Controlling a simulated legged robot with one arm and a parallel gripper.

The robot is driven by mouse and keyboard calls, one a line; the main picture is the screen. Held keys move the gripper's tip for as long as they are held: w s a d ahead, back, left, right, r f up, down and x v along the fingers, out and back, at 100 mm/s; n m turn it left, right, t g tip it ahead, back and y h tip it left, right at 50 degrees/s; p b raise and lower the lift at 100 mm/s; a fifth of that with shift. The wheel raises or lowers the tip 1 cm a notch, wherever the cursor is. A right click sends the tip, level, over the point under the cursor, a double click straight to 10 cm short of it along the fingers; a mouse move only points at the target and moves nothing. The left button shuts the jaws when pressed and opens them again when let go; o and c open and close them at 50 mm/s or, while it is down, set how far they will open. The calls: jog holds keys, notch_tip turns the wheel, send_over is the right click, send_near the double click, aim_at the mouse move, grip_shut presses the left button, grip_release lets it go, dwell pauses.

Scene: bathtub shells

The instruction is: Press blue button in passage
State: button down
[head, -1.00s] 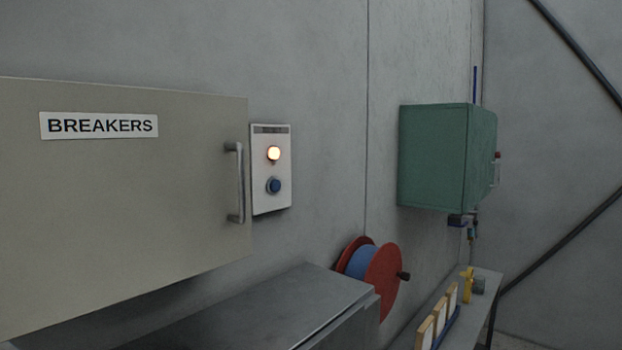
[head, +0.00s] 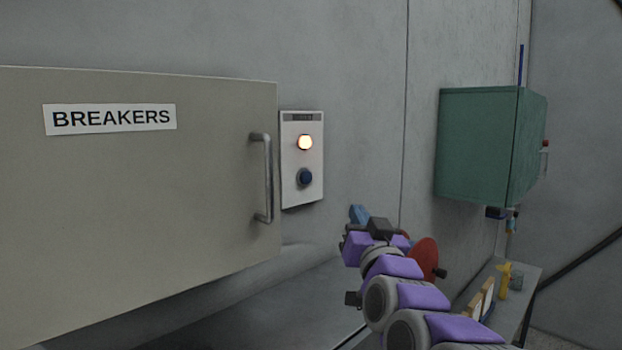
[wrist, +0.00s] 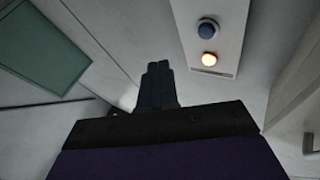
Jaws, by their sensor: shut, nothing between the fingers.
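A white wall panel (head: 290,184) carries a dark blue round button (head: 305,177) below a glowing light (head: 305,142). In the wrist view, the blue button (wrist: 207,29) and the lit lamp (wrist: 208,59) are at the upper right, on the panel (wrist: 228,40). My gripper (head: 357,214) is shut and empty, lower and to the right of the panel in the head view. In the wrist view its dark fingers (wrist: 158,75) are together, left of the button and apart from it.
A breakers cabinet (head: 150,190) with a metal handle (head: 265,178) stands close left of the panel. A green box (head: 480,145) hangs at right. A red reel (head: 427,256) is partly hidden behind my arm. A bench (head: 505,262) holds small items.

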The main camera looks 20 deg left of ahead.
aim_at(307, 178)
jog(key=w+a+r+m+t+p, duration=0.1)
jog(key=w+a+r+t+p, duration=0.1)
jog(key=a, duration=0.7)
jog(key=shift+w+r+t+p, duration=0.3)
jog(key=shift+w+r+p, duration=0.4)
jog(key=shift+r+p, duration=0.6)
jog(key=shift+w+a, duration=0.25)
jog(key=shift+a, duration=0.6)
dwell(2.1)
jog(key=shift+d, duration=0.1)
jog(key=shift+s+d+r+b, duration=0.1)
jog(key=shift+s+d+b, duration=0.3)
jog(key=shift+d, duration=0.25)
jog(key=shift+w, duration=0.1)
